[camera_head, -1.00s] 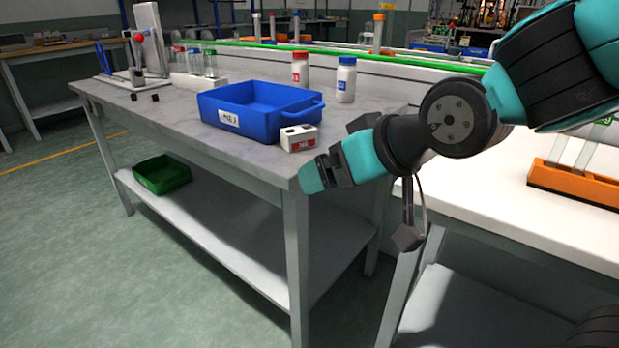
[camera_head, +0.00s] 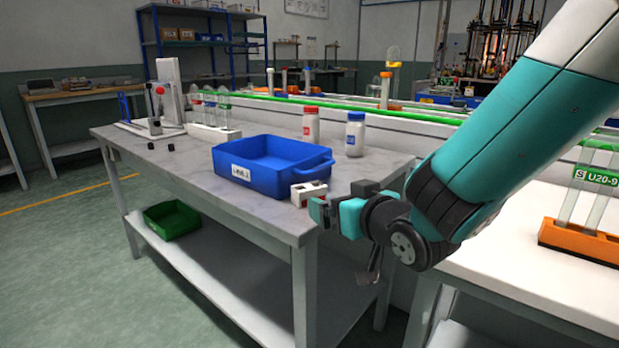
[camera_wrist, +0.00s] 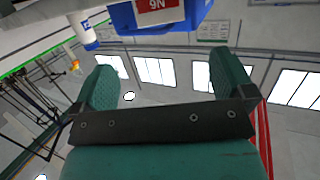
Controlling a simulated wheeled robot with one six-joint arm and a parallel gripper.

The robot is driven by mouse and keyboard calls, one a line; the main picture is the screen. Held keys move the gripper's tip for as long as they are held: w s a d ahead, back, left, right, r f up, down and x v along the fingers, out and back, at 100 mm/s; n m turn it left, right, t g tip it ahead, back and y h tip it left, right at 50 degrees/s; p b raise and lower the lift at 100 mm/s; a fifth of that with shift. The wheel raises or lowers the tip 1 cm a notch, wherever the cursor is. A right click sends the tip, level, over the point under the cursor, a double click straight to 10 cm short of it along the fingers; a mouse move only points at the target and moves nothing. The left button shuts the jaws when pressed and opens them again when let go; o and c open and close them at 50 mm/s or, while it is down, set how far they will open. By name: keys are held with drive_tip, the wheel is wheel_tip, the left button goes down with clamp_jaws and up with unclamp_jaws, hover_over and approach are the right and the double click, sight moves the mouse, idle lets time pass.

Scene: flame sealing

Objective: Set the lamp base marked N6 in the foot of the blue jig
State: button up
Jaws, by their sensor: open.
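The lamp base is a small white block (camera_head: 309,190) with dark openings on top, near the right front edge of the grey table. In the wrist view its red label (camera_wrist: 157,14) reads N6 upside down at the top edge. My gripper (camera_head: 319,212) is at the table's front corner, beside the block and partly covering it. In the wrist view its two teal fingers (camera_wrist: 168,78) are apart with nothing between them. Blue uprights (camera_head: 124,106), apparently the blue jig, stand at the table's far left. The jig's foot is too small to make out.
A blue tray (camera_head: 224,178) sits left of the block. A red-capped bottle (camera_head: 311,128) and a blue-capped bottle (camera_head: 355,137) stand behind. Small black pieces (camera_head: 172,147), a tube rack (camera_head: 214,133) and a grey stand (camera_head: 168,85) are farther left. The table's front left is clear.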

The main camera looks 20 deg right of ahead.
sight(311, 187)
drive_tip(key=p, duration=0.4)
drive_tip(key=shift+w+a+r, duration=0.1)
drive_tip(key=shift+w+r, duration=0.05)
drive_tip(key=p+x, duration=0.6)
drive_tip(key=p, duration=0.1)
drive_tip(key=shift+w+a+f+p, duration=0.15)
drive_tip(key=shift+w+f+p, duration=0.25)
drive_tip(key=shift+w+p, duration=0.35)
drive_tip(key=w+p, duration=0.1)
drive_tip(key=p, duration=0.2)
drive_tip(key=shift+a+r, duration=0.1)
drive_tip(key=shift+a, duration=0.05)
drive_tip(key=p+x, duration=0.2)
drive_tip(key=p, duration=0.3)
drive_tip(key=shift+w, duration=0.3)
drive_tip(key=p, duration=0.2)
drive_tip(key=shift+w+a+p, duration=0.1)
drive_tip(key=shift+w+p, duration=0.3)
drive_tip(key=shift+w+f+p, duration=0.25)
drive_tip(key=shift+f+p, duration=0.1)
drive_tip(key=shift+f, duration=0.2)
